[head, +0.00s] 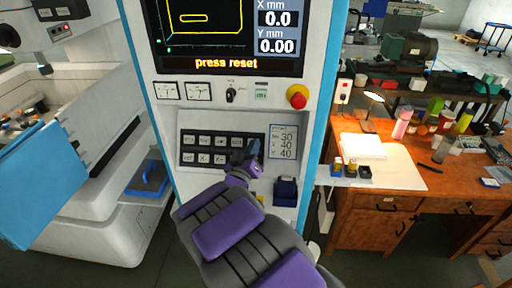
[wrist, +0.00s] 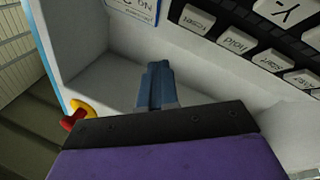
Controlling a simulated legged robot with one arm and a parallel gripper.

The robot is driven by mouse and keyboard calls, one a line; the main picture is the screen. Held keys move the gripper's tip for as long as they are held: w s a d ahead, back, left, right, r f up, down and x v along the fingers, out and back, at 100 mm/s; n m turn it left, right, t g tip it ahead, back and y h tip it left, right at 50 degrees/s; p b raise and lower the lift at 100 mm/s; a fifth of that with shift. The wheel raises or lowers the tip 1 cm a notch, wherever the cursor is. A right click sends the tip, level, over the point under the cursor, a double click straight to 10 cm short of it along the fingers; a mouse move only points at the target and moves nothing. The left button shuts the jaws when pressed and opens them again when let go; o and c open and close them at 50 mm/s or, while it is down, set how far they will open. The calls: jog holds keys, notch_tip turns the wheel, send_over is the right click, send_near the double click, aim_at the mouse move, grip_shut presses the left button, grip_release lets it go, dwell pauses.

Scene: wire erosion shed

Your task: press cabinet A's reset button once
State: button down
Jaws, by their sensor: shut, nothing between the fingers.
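A white control cabinet (head: 320,60) with blue edges stands in front of me in the head view; no letter A is readable on it. Its screen (head: 230,30) reads "press reset". A black keypad (head: 205,149) with two rows of pale keys sits in a recess below.
A red knob with a yellow ring (head: 298,96) and a dark rotary switch (head: 231,92) sit above the recess. A dark blue holder (head: 286,191) is on the cabinet below right. A wooden desk (head: 350,205) stands right, and a white machine (head: 75,215) left.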

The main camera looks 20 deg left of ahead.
jog(key=w+a+f, duration=0.2)
jog(key=w+a, duration=0.1)
jog(key=shift+a+f+p, duration=0.2)
jog(key=shift+f+p, duration=0.15)
jog(key=shift+d+r, duration=0.15)
jog(key=shift+d, duration=0.9)
jog(key=shift+a+f, duration=0.2)
jog(key=shift+a, duration=0.65)
jog(key=shift+d+r, duration=0.15)
jog(key=shift+d, duration=0.6)
jog(key=shift+a, duration=0.6)
jog(key=shift+d, duration=0.15)
jog(key=shift+d, duration=0.3)
